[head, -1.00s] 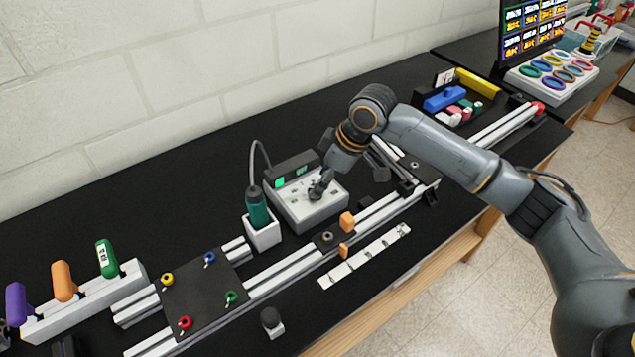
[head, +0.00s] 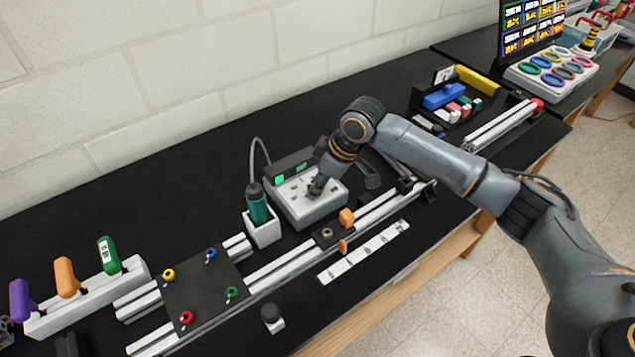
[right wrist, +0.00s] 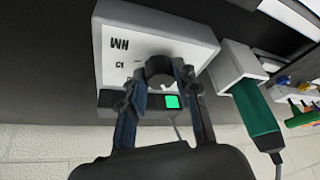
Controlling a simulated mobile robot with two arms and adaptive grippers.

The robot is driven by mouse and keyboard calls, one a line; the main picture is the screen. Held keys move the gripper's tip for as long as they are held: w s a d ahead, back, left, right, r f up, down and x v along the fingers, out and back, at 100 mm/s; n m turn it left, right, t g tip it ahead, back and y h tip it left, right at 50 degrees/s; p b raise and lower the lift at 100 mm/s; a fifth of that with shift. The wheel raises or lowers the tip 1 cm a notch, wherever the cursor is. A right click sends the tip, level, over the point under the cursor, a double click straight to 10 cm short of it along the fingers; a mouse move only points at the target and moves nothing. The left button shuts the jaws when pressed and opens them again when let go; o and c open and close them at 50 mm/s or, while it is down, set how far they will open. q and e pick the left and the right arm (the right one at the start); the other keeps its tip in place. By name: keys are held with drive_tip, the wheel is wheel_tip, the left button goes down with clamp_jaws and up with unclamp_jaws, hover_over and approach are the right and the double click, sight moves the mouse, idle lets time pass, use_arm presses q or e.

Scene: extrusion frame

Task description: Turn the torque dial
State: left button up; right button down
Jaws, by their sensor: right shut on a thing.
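The torque dial (right wrist: 159,68) is a dark round knob on the white top of a control box (head: 312,214). In the right wrist view the box (right wrist: 115,65) shows printed marks and a small lit green display (right wrist: 172,102). My right gripper (head: 316,187) reaches down onto the box in the head view. In the right wrist view its two fingers (right wrist: 160,75) are closed on the dial, one on each side. The gripper hides part of the dial's edge, and its pointer cannot be made out. My left gripper is in no view.
A green screwdriver (head: 257,207) stands in a white holder (head: 263,233) just left of the box, with a cable rising behind it. Aluminium rails (head: 285,268) with orange pieces run in front. A black plate (head: 205,287) with coloured knobs lies at the left.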

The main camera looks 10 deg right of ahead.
drive_tip(key=shift+r+n+g+p, duration=0.15)
drive_tip(key=shift+n+g+p, duration=0.25)
drive_tip(key=shift+n, duration=0.3)
drive_tip(key=shift+w+n+y+p, duration=0.1)
drive_tip(key=shift+n+y+p, duration=0.2)
drive_tip(key=shift+n, duration=0.4)
drive_tip(key=shift+w+n+g, duration=0.1)
drive_tip(key=shift+n+g, duration=0.5)
drive_tip(key=shift+n, duration=0.5)
drive_tip(key=shift+n+g, duration=0.4)
drive_tip(key=shift+n, duration=0.6)
drive_tip(key=c, duration=1)
unclamp_jaws()
